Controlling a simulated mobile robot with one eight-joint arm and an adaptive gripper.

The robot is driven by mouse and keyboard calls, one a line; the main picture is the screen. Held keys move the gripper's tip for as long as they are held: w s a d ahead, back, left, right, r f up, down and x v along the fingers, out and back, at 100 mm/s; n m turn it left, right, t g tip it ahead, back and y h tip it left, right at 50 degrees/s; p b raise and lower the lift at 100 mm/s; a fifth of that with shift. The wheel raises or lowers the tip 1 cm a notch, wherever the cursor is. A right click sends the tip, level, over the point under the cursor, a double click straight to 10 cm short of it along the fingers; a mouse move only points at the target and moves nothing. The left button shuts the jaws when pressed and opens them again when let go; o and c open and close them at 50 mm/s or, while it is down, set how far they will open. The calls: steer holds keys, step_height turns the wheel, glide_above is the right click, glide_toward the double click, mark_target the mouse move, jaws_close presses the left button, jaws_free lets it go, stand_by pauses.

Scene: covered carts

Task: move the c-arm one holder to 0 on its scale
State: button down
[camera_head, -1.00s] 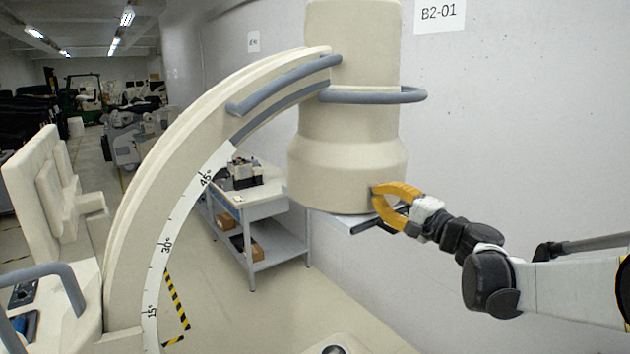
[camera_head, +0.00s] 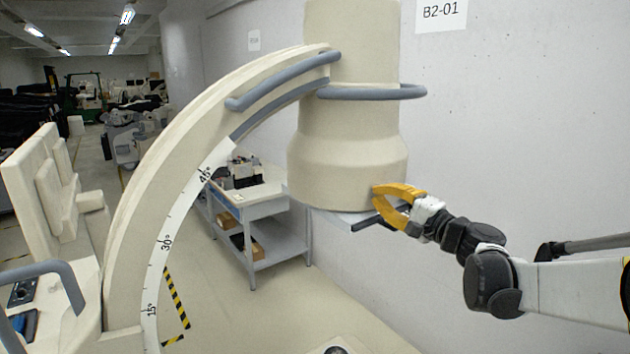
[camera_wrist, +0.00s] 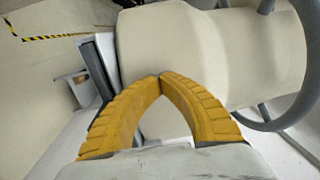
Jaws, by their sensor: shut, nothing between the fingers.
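The C-arm (camera_head: 140,215) is a cream curved arc with a white scale (camera_head: 165,245) marked 15°, 30° and 45°. Its thick cream cylinder head (camera_head: 348,150) hangs at the arc's upper end, with a grey ring handle (camera_head: 415,92) around it and a grey rail (camera_head: 285,80) along the arc. The 0 mark is not in view. My gripper (camera_head: 376,190), with yellow fingers, is at the cylinder's lower right edge. In the wrist view the fingertips (camera_wrist: 160,77) meet in front of the cylinder (camera_wrist: 205,50). I cannot tell whether they touch it.
A white cart (camera_head: 262,195) with boxes stands behind the arc. A grey wall is close behind on the right, with a B2-01 sign (camera_head: 440,12). A cream unit with a grey handle (camera_head: 45,270) is at the lower left. Open floor lies below the cylinder.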

steer(key=shift+b+v, duration=0.3)
steer(key=shift+v, duration=2.25)
